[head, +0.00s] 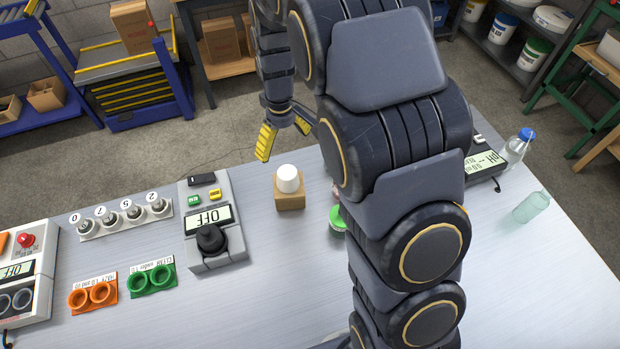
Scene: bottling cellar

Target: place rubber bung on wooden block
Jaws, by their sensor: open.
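A white tapered piece, apparently the rubber bung (288,178), stands upright on top of the small wooden block (290,201) near the back edge of the table. My gripper (284,145) has yellow fingers spread apart with nothing between them. In the picture it appears just above the bung, apart from it. Its distance from the bung in depth is hard to tell. My arm covers the table to the right of the block.
A grey device reading OFF (210,222) stands left of the block. Orange cups (92,294) and green cups (151,278) sit farther left. A green-rimmed item (337,221) is partly hidden by my arm. A clear bottle (517,146) and greenish vial (530,207) are right.

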